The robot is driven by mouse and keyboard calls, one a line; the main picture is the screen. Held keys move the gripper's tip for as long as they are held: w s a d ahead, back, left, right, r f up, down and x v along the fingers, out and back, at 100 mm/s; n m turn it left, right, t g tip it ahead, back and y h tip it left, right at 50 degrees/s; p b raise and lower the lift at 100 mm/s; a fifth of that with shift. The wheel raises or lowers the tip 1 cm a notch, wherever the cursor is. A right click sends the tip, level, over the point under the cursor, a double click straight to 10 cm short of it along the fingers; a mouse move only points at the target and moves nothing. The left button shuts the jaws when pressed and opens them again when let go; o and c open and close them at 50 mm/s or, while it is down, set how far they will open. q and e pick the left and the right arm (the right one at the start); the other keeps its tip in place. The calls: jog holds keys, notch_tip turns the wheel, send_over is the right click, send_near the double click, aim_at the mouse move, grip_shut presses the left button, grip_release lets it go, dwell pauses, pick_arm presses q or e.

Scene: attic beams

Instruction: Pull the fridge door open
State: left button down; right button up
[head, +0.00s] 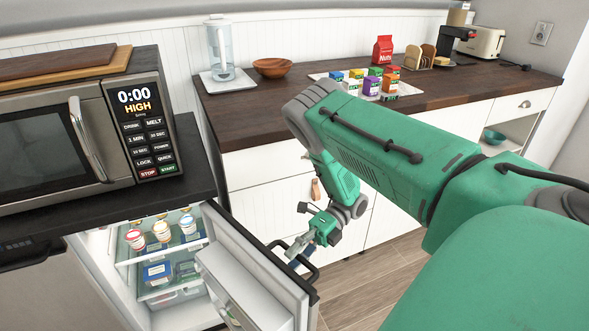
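The fridge door (262,278) stands open under the dark counter at the lower left, swung out toward the right. Its inner side with white door shelves (225,290) faces the lit interior. The black door handle (311,272) is on the door's outer right side. My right gripper (298,253) is at the handle, with its fingers overlapping it in the picture. The fingers are small, and I cannot tell whether they are closed around the bar. My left gripper is out of view.
Jars and tubs (160,232) stand on the fridge shelves. A microwave (100,125) sits on the counter above. White cabinets (265,195) under a wooden worktop (255,105) stand behind my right arm. Wood floor (365,280) is clear right of the door.

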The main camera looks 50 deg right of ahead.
jog(key=v, duration=1.2)
jog(key=shift+d, duration=0.15)
dwell(0.3)
